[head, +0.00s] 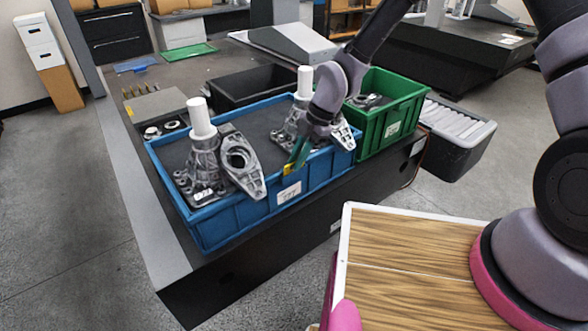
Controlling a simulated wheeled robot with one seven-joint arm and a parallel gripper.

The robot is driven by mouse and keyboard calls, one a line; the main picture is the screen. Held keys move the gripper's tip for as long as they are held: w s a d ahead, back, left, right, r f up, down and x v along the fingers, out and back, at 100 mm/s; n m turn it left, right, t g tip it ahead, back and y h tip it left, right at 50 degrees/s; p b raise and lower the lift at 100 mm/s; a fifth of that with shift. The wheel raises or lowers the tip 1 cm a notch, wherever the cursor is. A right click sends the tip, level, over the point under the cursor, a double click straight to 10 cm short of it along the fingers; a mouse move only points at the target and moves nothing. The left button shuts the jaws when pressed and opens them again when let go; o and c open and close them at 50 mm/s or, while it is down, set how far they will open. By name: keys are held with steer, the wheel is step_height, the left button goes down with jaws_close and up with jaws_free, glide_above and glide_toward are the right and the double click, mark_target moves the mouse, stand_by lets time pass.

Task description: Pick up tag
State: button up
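A small yellow piece (289,169), which may be the tag, shows at the front rim of the blue crate (225,222). My gripper (296,165) points down at that rim, its greenish fingers right beside the yellow piece. From this view I cannot tell whether the fingers are open or shut on it. A white printed label (289,193) is on the crate's front wall just below. A second white label (392,130) is on the green crate (407,108) to the right.
The blue crate holds grey metal castings (238,160) and white cylinders (201,117). A black tray (252,85) lies behind it on the dark table (190,72). A grey bin (457,137) hangs at the table's right end. Open floor (75,215) lies to the left.

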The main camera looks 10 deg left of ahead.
jaws_close()
step_height(320, 180, up, 15)
steer(key=shift+f, duration=0.2)
stand_by(0.6)
steer(key=shift+d, duration=0.1)
